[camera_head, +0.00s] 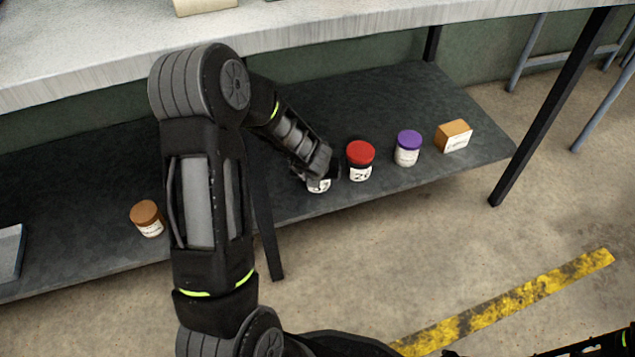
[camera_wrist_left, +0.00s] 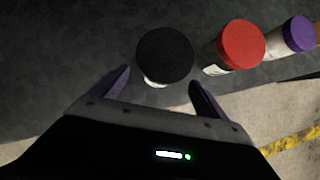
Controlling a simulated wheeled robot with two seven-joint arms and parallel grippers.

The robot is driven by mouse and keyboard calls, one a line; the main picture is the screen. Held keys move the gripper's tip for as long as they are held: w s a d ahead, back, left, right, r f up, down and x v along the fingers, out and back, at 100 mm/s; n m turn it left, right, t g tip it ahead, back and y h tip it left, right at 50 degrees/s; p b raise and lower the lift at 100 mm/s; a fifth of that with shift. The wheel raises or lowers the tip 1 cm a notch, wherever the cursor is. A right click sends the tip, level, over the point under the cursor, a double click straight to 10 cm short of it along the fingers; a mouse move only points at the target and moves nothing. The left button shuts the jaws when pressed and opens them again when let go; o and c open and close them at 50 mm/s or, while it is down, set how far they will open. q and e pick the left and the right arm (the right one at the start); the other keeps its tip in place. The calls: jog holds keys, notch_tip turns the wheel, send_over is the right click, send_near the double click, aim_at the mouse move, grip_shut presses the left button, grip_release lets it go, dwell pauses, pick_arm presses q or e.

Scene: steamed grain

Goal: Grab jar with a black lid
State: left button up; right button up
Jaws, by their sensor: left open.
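The jar with a black lid (camera_wrist_left: 165,55) shows in the left wrist view, seen from above, just beyond and between my left gripper's fingertips. In the head view only its white label (camera_head: 319,186) shows clearly below my left gripper (camera_head: 318,170), which hides most of the jar. My left gripper (camera_wrist_left: 160,82) is open, with one finger to each side of the jar's near edge. I cannot tell whether the fingers touch it. My right arm shows only in part at the bottom right of the head view, and its fingers are not visible.
A red-lidded jar (camera_head: 360,160) stands close to the right of the black-lidded one. Further right are a purple-lidded jar (camera_head: 408,148) and a brown box (camera_head: 453,136). A brown-lidded jar (camera_head: 147,218) is at left. The dark shelf (camera_head: 400,95) lies under a grey tabletop (camera_head: 330,28).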

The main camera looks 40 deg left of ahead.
pick_arm(q)
jog(key=shift+a, duration=0.1)
jog(key=shift+b+x, duration=0.45)
jog(key=shift+x, duration=0.75)
jog(key=b+x, duration=0.2)
jog(key=x, duration=0.3)
jog(key=shift+w+f, duration=0.15)
jog(key=shift+w, duration=0.05)
jog(key=c, duration=1.7)
